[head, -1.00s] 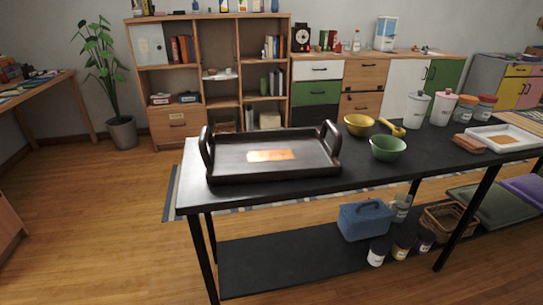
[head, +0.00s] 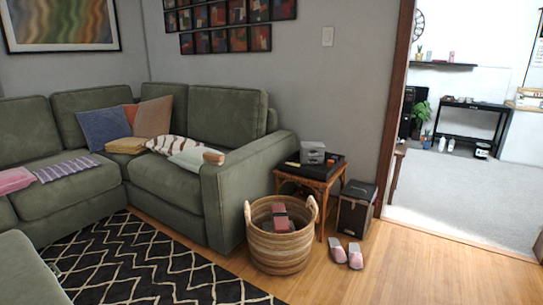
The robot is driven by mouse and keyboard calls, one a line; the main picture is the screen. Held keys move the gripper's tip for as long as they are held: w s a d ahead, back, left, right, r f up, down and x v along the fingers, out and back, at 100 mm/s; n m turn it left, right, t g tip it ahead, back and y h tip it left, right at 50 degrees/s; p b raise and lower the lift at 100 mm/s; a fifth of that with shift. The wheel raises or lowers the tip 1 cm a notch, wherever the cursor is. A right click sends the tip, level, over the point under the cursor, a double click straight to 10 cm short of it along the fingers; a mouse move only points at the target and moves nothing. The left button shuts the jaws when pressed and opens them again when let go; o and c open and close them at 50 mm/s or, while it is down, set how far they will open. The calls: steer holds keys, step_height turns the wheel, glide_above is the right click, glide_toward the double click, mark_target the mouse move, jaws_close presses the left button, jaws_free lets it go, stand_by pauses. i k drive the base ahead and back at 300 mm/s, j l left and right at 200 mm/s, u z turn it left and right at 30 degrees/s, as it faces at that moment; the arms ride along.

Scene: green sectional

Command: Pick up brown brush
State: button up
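No other object in view is clearly a brush. My gripper is not in view.
The green sectional (head: 165,178) fills the left. A woven basket (head: 277,252) holding dark red items stands before its right end. A side table (head: 312,172), a black box (head: 354,212) and pink slippers (head: 346,256) are to the right. Wood floor (head: 430,275) is clear at lower right.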

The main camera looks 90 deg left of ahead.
mark_target(215, 158)
steer(key=u, duration=2.85)
